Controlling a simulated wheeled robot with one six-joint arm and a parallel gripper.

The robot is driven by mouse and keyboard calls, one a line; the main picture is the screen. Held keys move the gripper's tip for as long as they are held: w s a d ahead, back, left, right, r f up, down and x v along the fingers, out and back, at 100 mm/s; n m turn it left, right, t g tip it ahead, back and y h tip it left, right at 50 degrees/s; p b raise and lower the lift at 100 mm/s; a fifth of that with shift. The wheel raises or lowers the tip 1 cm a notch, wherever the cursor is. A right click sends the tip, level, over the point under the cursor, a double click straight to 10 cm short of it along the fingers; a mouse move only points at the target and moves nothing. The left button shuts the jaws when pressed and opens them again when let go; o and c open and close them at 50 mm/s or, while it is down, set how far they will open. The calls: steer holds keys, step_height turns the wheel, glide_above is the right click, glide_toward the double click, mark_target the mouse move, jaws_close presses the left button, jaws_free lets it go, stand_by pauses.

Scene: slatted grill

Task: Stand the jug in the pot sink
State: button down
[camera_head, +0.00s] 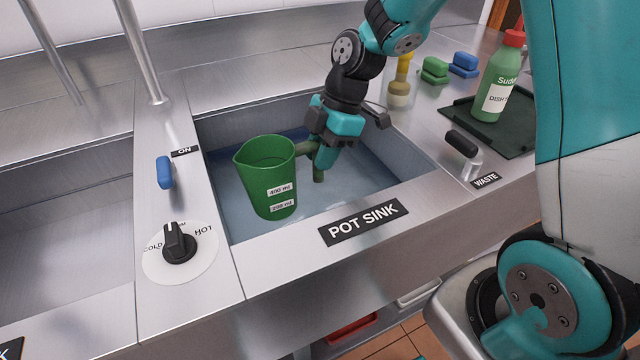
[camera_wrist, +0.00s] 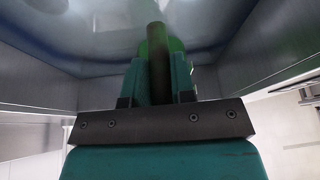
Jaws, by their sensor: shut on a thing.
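The green jug (camera_head: 266,178) with white measure labels is upright within the pot sink (camera_head: 412,172), on its left side. My gripper (camera_head: 318,160) is shut on the jug's handle, to the right of the jug body. In the wrist view the fingers (camera_wrist: 164,82) close around the brownish-green handle (camera_wrist: 157,58), with a little of the green jug (camera_wrist: 176,45) behind. The sink holds bluish water or has a bluish floor. I cannot tell whether the jug's base touches the sink floor.
A blue tap lever (camera_head: 164,172) and a black temperature knob (camera_head: 179,243) are left of the sink. A black waste handle (camera_head: 462,144) is at the right. A green detergent bottle (camera_head: 497,85) stands on a dark tray (camera_head: 458,112). Green (camera_head: 435,70) and blue (camera_head: 464,64) sponges lie behind.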

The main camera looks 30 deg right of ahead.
mark_target(321, 182)
steer(key=shift+f, duration=3.45)
steer(key=shift+b, duration=0.3)
steer(key=shift+f, duration=0.2)
steer(key=c, duration=1)
jaws_free()
steer(key=shift+o, duration=0.2)
steer(key=shift+r, duration=0.1)
